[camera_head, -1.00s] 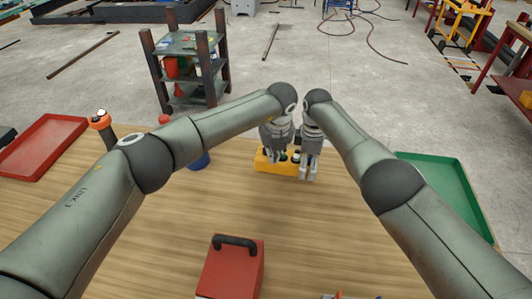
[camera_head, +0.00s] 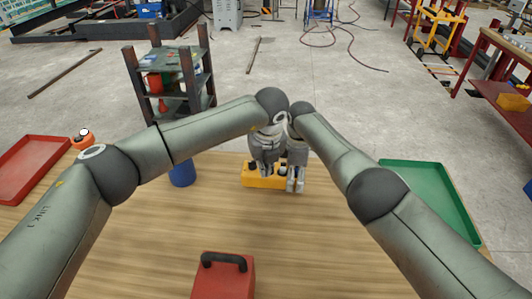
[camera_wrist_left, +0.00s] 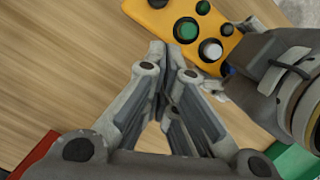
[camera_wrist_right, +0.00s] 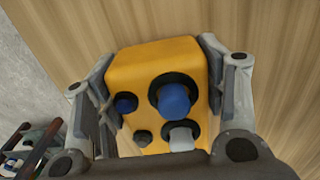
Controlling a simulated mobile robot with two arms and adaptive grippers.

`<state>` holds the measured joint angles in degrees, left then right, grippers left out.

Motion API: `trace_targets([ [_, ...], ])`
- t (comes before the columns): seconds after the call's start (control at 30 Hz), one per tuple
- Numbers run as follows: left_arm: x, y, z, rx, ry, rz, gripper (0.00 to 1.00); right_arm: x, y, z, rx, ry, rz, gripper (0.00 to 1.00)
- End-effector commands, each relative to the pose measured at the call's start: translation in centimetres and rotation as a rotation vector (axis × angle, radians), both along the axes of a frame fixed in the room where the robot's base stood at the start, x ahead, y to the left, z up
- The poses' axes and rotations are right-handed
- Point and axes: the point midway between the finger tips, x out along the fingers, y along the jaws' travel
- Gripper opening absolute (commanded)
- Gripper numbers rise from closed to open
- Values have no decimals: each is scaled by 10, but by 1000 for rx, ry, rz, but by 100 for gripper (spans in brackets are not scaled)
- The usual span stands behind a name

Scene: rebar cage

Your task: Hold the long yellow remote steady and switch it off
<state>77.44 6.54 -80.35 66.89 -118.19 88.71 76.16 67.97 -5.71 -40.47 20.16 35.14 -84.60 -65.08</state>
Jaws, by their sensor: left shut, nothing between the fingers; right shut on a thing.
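The long yellow remote (camera_head: 250,182) lies on the wooden table in the head view, partly hidden by both grippers. The left wrist view shows its yellow face (camera_wrist_left: 158,20) with green, white and black buttons. My right gripper (camera_head: 295,187) is shut on the remote's right end. In the right wrist view its fingers flank the yellow body (camera_wrist_right: 128,70), which carries a large blue button (camera_wrist_right: 174,99), a white button (camera_wrist_right: 182,137) and smaller ones. My left gripper (camera_wrist_left: 170,52) is shut and empty, its fingertips close beside the remote near a green button (camera_wrist_left: 186,29); contact is unclear.
A blue container (camera_head: 182,174) stands left of the remote. A red box with a black handle (camera_head: 222,281) stands near the front. A red tray (camera_head: 35,165) lies at far left, a green tray (camera_head: 430,205) at right. The table's middle is mostly clear.

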Motion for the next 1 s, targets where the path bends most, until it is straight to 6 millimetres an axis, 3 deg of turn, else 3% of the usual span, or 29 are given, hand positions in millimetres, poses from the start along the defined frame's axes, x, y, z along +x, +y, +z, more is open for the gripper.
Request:
trace_targets([
  [0.1,-5,-3,24,0,-1,-2,0,0,0,0,1,-1,-2,27],
  [0.3,-11,-5,47,-1,1,-1,0,1,0,0,2,-3,-2,27],
  [0.67,-13,-6,53,0,3,-2,0,1,1,1,3,-4,-2,27],
  [0.7,-13,-6,53,0,3,-2,0,1,1,1,2,-5,-2,68],
  [0.87,-13,-6,53,0,3,-2,0,1,1,1,3,-4,-2,88],
  [1.0,-13,-6,53,0,3,-2,0,1,1,1,3,-4,-2,89],
])
